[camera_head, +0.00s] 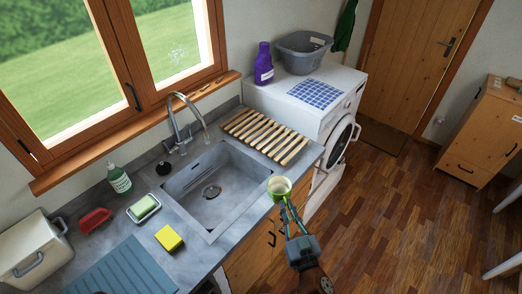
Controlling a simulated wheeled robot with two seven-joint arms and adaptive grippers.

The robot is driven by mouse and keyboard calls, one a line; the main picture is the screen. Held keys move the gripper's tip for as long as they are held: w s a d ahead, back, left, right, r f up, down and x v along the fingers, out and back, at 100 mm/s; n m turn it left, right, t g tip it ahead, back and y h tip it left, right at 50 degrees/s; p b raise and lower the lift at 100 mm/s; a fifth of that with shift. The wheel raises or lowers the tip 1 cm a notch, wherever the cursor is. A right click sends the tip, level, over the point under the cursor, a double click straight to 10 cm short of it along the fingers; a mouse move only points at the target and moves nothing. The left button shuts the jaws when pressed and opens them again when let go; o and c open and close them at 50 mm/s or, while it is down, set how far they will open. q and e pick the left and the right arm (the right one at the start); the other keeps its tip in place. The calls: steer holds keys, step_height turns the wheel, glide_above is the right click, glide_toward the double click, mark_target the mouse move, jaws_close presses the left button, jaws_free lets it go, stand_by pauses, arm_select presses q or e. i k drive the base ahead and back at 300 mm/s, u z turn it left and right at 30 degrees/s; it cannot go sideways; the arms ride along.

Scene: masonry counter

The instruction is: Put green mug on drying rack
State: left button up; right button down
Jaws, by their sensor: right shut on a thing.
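The green mug (279,188) is in the head view, just right of the sink, near the counter's front edge. Its pale inside faces up toward me. My right gripper (286,208) is shut on the mug, at its near side. The fingers look green-tinted and thin against it. Whether the mug touches the counter edge or is above it, I cannot tell. The wooden slatted drying rack (266,135) lies on the counter behind the mug, between the sink and the washing machine. It looks empty. My left gripper is not in view.
The grey sink (208,190) with a tall faucet (183,122) is left of the mug. A yellow sponge (168,238), soap dish (144,208), red brush (94,220) and green bottle (119,180) stand further left. The washing machine (318,110) carries a purple bottle (263,64) and grey basket (303,52).

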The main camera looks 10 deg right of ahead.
mark_target(275, 144)
steer(key=z, duration=0.55)
steer(key=k, duration=0.6)
steer(key=z, duration=0.85)
steer(key=i, duration=1.3)
steer(key=u, duration=0.95)
steer(key=i, duration=0.4)
steer(key=u, duration=0.45)
